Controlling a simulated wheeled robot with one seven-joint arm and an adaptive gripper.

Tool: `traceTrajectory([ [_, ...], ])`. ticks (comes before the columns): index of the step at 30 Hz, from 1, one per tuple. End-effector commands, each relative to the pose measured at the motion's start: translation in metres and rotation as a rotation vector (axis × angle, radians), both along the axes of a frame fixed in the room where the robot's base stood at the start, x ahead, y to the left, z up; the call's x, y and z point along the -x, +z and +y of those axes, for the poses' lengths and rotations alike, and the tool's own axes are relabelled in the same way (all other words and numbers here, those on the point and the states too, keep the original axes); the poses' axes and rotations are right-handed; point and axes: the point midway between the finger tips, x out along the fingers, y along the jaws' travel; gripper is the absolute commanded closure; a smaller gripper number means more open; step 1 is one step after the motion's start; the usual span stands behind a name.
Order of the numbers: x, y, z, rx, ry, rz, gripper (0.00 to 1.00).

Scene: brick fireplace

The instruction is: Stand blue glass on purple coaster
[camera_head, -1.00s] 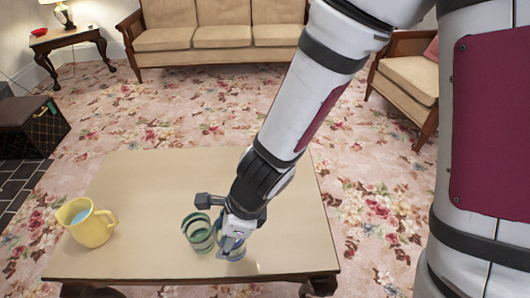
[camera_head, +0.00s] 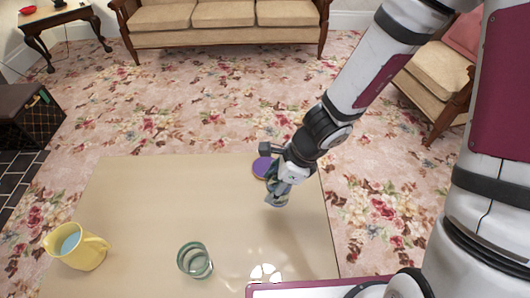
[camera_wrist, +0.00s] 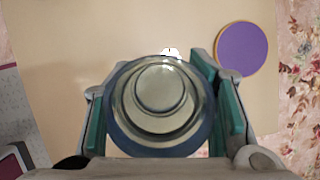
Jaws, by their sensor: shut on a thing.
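My gripper (camera_head: 277,196) is over the right part of the table, shut on the blue glass. In the wrist view the blue glass (camera_wrist: 160,143) is seen from above, between the two green finger pads. In the head view the fingers mostly hide the glass. The purple coaster (camera_head: 262,167) lies flat near the far right edge of the table, just beyond and left of my gripper. In the wrist view the coaster (camera_wrist: 243,48) is at the upper right, bare and apart from the glass.
A green glass (camera_head: 195,261) stands at the table's near middle. A yellow pitcher (camera_head: 84,250) with blue contents is at the left. The table (camera_head: 150,200) is clear between them and the coaster. A sofa and an armchair stand beyond on the floral carpet.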

Motion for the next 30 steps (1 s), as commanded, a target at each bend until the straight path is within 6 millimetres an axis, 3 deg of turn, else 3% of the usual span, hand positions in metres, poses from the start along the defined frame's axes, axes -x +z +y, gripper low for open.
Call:
traceTrajectory([
  [15,-0.113,-0.011,0.022,0.003,0.004,-0.002,0.85],
  [26,-0.143,-0.013,0.028,0.001,0.002,-0.002,0.85],
  [30,-0.141,-0.039,0.026,0.001,-0.002,0.003,0.85],
])
